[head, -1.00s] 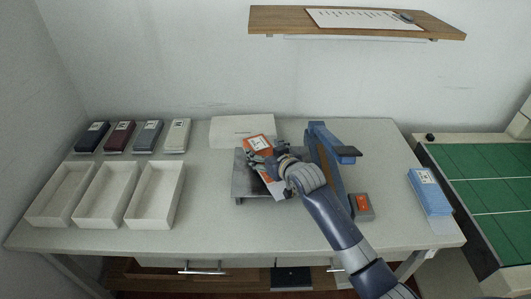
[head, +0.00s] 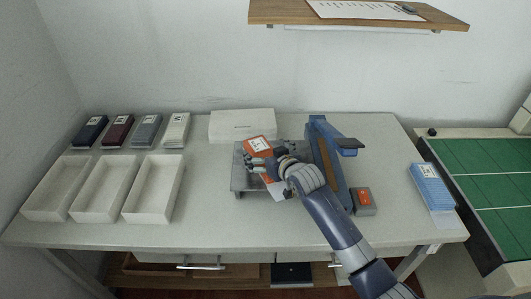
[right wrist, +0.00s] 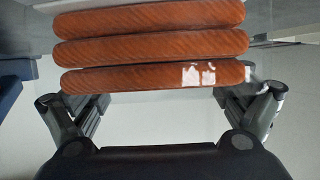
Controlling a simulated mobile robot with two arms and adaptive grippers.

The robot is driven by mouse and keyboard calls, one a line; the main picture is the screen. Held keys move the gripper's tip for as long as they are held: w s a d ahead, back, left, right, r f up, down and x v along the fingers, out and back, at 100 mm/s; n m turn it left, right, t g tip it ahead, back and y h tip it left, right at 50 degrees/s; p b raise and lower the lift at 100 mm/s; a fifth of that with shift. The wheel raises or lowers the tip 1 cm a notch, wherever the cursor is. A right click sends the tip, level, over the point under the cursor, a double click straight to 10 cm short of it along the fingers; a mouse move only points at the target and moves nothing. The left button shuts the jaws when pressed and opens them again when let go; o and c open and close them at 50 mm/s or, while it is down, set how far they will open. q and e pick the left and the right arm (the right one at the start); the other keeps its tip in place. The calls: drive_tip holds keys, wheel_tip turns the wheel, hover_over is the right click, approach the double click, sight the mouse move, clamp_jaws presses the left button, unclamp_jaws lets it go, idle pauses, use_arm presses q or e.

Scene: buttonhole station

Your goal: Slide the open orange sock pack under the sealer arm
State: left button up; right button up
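The orange sock pack (head: 258,145) lies tilted on a grey metal plate (head: 240,181), with a white label on top and a pale flap (head: 278,194) toward me. The blue sealer arm (head: 331,165) stands just right of it. My right gripper (head: 262,167) is at the pack's near part and hides some of it. In the right wrist view three orange sock folds (right wrist: 155,48) are stacked ahead of the gripper (right wrist: 165,105). Its fingers are spread wide, one near each end of the folds; the tips are partly hidden. My left gripper is not in view.
Three empty white trays (head: 123,216) stand at left, with several sock packs (head: 145,129) behind. A white box (head: 243,123) stands behind the plate. A grey block with an orange top (head: 364,200) sits right of the sealer; a blue pack (head: 430,185) lies at the table's right edge.

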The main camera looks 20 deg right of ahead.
drive_tip(key=v, duration=1.2)
drive_tip(key=s+f+g, duration=0.1)
drive_tip(key=s+f, duration=0.2)
drive_tip(key=s, duration=0.1)
drive_tip(key=s+a+f+g, duration=0.1)
drive_tip(key=s+f+g, duration=0.1)
drive_tip(key=s+f, duration=0.2)
drive_tip(key=s+f+g+h, duration=0.1)
drive_tip(key=s+f, duration=0.2)
drive_tip(key=s, duration=0.2)
drive_tip(key=shift+s+a+f+g, duration=0.2)
drive_tip(key=shift+s+f+g, duration=0.1)
drive_tip(key=shift+f, duration=0.1)
drive_tip(key=s+f+g+h, duration=0.1)
drive_tip(key=s+f+g, duration=0.15)
drive_tip(key=s, duration=0.55)
drive_tip(key=s+f+g, duration=0.2)
drive_tip(key=s+g, duration=0.1)
drive_tip(key=s, duration=0.6)
wheel_tip(320, 180, down, 27)
drive_tip(key=s+g, duration=0.1)
drive_tip(key=s, duration=0.1)
drive_tip(key=s+d+f+g, duration=0.1)
drive_tip(key=s+d+f, duration=0.2)
drive_tip(key=s+f, duration=1.3)
drive_tip(key=shift+s+n, duration=0.3)
drive_tip(key=shift+s, duration=0.1)
